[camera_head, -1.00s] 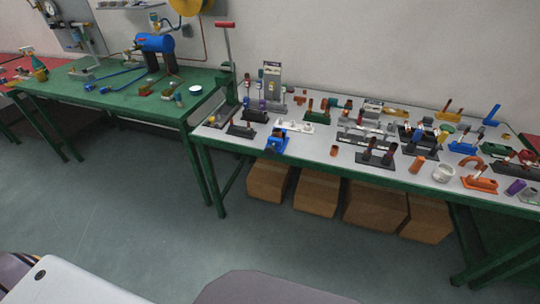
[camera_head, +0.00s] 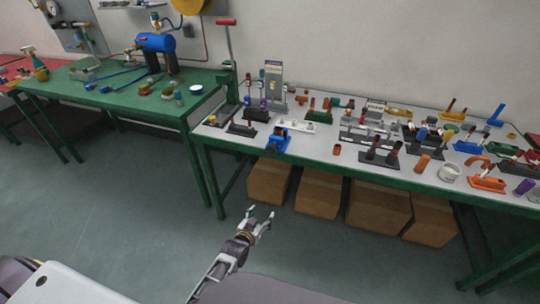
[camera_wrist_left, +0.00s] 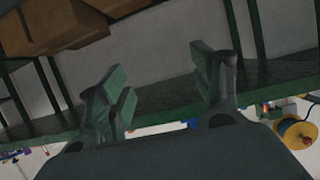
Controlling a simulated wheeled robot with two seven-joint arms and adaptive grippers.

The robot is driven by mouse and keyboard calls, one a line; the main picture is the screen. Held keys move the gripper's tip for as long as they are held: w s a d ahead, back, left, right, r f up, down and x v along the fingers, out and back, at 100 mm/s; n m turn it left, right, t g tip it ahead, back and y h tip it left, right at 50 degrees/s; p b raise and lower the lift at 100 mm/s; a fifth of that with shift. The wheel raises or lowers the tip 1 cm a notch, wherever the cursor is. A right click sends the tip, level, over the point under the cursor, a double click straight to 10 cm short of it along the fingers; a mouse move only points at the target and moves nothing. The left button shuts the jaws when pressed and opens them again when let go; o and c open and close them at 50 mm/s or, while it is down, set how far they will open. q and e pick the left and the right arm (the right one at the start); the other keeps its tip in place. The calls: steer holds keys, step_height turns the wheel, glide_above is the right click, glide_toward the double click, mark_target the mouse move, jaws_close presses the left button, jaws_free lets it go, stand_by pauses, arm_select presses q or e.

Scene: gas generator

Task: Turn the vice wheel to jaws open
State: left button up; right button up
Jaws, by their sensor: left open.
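A small blue device (camera_head: 277,138), which looks like the vice, sits at the front left edge of the grey-topped bench. Its wheel and jaws are too small to make out. My left gripper (camera_head: 261,212) is open and empty, low in front of this bench and below the blue device, clear of it. In the left wrist view its two fingers (camera_wrist_left: 163,82) stand wide apart with nothing between them. My right gripper is not in view.
The grey-topped bench (camera_head: 310,150) carries many small fittings and stands. Cardboard boxes (camera_head: 318,192) stand under it. A green bench (camera_head: 110,98) with a blue tank (camera_head: 156,43) is at left. A tall red-handled lever (camera_head: 229,55) rises between them. The floor in front is clear.

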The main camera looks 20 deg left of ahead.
mark_target(270, 152)
arm_select(q)
steer(key=w+a+r+t, duration=0.1)
steer(key=r+t, duration=0.1)
steer(key=r, duration=0.8)
steer(key=w+r+n+t+b, duration=0.1)
steer(key=w+r+t, duration=0.1)
steer(key=r, duration=0.8)
steer(key=shift+w+a+y, duration=0.25)
steer(key=shift+a+y, duration=0.05)
steer(key=shift+a, duration=0.05)
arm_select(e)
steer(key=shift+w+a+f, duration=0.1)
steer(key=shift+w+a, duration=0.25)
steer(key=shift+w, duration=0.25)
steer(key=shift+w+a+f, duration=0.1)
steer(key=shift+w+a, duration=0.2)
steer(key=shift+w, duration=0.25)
arm_select(q)
steer(key=shift+w+r, duration=0.1)
steer(key=shift+w, duration=0.05)
